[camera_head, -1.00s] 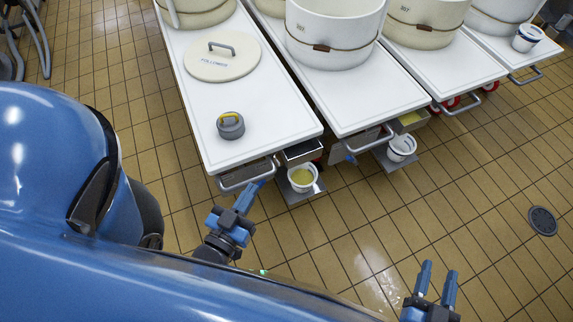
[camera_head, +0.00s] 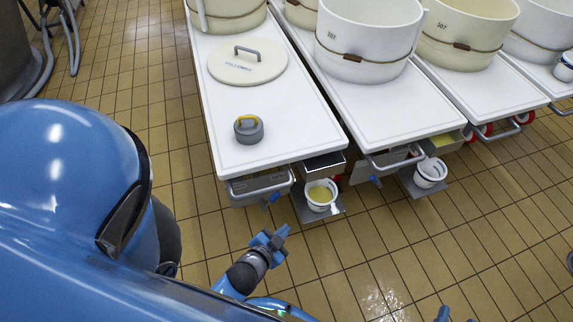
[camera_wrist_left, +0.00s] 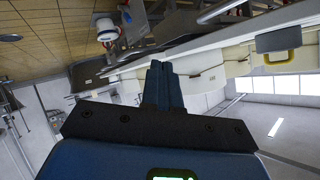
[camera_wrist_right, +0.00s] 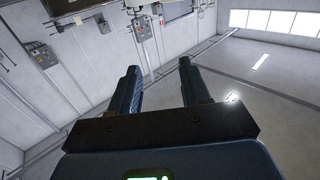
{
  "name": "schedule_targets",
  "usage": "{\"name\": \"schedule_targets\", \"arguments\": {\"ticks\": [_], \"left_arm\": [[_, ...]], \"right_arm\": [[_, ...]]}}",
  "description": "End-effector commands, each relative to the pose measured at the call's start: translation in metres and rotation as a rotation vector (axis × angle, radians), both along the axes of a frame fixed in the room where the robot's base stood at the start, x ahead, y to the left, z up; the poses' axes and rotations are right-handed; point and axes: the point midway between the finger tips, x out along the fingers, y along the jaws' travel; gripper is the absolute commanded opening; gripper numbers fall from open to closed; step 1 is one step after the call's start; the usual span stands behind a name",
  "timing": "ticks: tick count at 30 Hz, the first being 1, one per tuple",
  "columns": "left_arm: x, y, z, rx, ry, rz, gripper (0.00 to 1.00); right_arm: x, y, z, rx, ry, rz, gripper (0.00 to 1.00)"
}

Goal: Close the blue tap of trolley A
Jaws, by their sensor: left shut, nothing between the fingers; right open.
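The nearest white trolley (camera_head: 265,110) holds a lid and a grey weight; no letter A is readable. A small blue tap handle (camera_head: 271,198) shows under its front end, beside the front rail. Its exact angle is too small to tell. My left gripper (camera_head: 280,232) is shut and empty, in front of and below the blue handle, apart from it.
A white bucket with yellow liquid (camera_head: 320,195) stands on a low shelf right of the blue handle. The trolley's front rail (camera_head: 258,190) juts out. A second trolley (camera_head: 400,120) has another blue handle (camera_head: 376,180) and bucket (camera_head: 430,172). Tiled floor in front is clear.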

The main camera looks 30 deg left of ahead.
Motion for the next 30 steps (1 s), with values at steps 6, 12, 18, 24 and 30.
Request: {"name": "schedule_targets", "arguments": {"ticks": [6, 12, 18, 24, 30], "left_arm": [[0.041, 0.021, -0.158, 0.294, 0.214, 0.007, 0.00], [0.077, 0.047, -0.251, 0.574, 0.375, 0.069, 0.00], [0.115, 0.069, -0.308, 0.852, 0.495, 0.180, 0.00], [0.153, 0.078, -0.332, 1.115, 0.570, 0.343, 0.00], [0.184, 0.068, -0.330, 1.339, 0.592, 0.550, 0.00]], "right_arm": [[0.002, 0.000, -0.085, 0.000, -0.015, 0.000, 0.46], [0.003, 0.000, -0.146, 0.000, -0.027, -0.001, 0.46], [0.004, 0.000, -0.207, 0.000, -0.038, -0.001, 0.46], [0.005, 0.000, -0.267, 0.000, -0.050, -0.001, 0.46], [0.006, 0.000, -0.324, 0.000, -0.062, -0.001, 0.46]]}}
